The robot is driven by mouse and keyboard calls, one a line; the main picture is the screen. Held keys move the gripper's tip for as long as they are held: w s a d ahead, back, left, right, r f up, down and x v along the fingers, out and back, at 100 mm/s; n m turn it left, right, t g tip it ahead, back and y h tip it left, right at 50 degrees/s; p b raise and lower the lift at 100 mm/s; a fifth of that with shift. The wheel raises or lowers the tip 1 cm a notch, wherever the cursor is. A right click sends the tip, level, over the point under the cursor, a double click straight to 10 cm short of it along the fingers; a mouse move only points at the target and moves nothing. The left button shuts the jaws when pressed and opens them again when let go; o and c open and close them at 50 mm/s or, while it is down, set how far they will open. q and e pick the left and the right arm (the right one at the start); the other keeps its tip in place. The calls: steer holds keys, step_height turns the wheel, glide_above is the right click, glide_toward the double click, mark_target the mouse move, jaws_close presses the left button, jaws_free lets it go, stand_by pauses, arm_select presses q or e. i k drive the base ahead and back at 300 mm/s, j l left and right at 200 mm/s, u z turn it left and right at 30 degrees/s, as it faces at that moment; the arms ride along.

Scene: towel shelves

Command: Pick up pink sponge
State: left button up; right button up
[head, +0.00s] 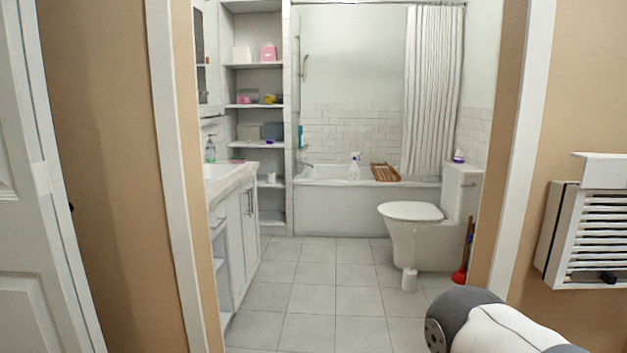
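I look through a doorway into a bathroom. Several small pink things show, all too far off to tell which is a sponge. A flat pink item (237,161) lies at the far end of the sink counter (232,182). A larger pink object (268,53) stands on an upper shelf of the tall shelf unit (254,64). Pink and yellow items (248,97) lie on the shelf below it. Neither of my grippers is in view. Only a grey and white link of my own arm shows at the bottom right.
The tiled floor (335,300) is clear between the vanity (235,235) and the toilet (418,235). The door frame (175,180) narrows the way in. A red plunger (459,276) stands by the toilet, and a bathtub (345,210) spans the back.

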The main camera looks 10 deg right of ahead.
mark_target(236, 159)
steer(key=i+l+z, duration=0.25)
steer(key=i, duration=0.4)
steer(key=i+z, duration=0.2)
steer(key=i, duration=0.5)
